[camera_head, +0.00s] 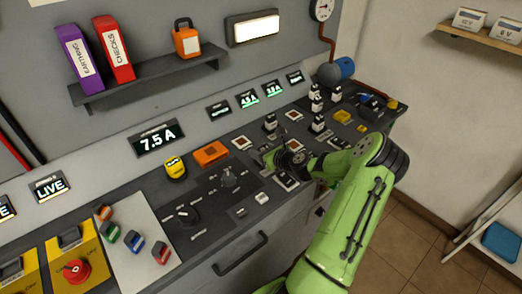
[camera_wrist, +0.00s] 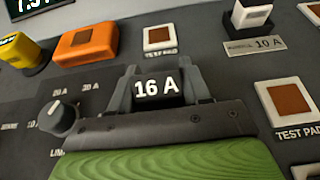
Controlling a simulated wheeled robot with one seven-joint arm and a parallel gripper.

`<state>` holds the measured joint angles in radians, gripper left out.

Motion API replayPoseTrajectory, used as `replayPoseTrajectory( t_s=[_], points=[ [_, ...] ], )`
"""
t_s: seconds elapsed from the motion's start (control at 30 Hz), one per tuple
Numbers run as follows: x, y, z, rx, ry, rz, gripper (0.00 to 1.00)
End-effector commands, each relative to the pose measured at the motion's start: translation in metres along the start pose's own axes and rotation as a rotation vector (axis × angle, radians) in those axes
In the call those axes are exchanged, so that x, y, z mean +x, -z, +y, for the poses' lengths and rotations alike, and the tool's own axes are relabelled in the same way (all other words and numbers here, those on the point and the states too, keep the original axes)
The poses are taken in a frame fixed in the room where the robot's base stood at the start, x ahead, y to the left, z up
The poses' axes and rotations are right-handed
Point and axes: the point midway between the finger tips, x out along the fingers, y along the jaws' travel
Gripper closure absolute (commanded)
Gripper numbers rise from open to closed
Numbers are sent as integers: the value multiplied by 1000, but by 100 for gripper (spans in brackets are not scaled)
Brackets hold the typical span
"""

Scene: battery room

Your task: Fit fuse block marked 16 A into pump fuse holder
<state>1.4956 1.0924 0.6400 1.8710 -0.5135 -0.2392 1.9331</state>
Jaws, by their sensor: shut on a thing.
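In the wrist view, the fuse block marked 16 A (camera_wrist: 156,88) is dark with white lettering and sits between the two grey fingers of my gripper (camera_wrist: 165,82). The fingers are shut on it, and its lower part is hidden. In the head view, my gripper (camera_head: 274,158) is over the sloping console, right of the orange block; the fuse block cannot be made out there. A white-topped black block (camera_wrist: 251,15) stands behind a plate reading 10 A at the upper right of the wrist view. I cannot tell which fitting is the pump fuse holder.
An orange block (camera_head: 211,153) and a yellow item (camera_head: 175,168) lie left of my gripper. A rotary knob (camera_wrist: 58,118) and copper-coloured test pads (camera_wrist: 158,38) are close by. Several black-and-white blocks (camera_head: 318,123) stand to the right. A shelf (camera_head: 150,80) overhangs the back.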

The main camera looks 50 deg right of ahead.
Motion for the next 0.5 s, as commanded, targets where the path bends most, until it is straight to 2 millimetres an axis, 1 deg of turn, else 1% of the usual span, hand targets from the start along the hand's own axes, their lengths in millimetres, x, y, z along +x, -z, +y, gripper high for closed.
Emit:
replayPoseTrajectory(
  t_s=[0.07, 0.1, 0.13, 0.4, 0.5],
  points=[
    [1, 2, 0, 0, 0, -1, 91],
    [1, 1, 0, 0, 0, -1, 47],
    [1, 1, 0, 0, 0, -1, 43],
    [0, 1, 0, 0, 0, 0, 43],
    [-8, 0, -1, 1, 1, 1, 43]
  ],
)
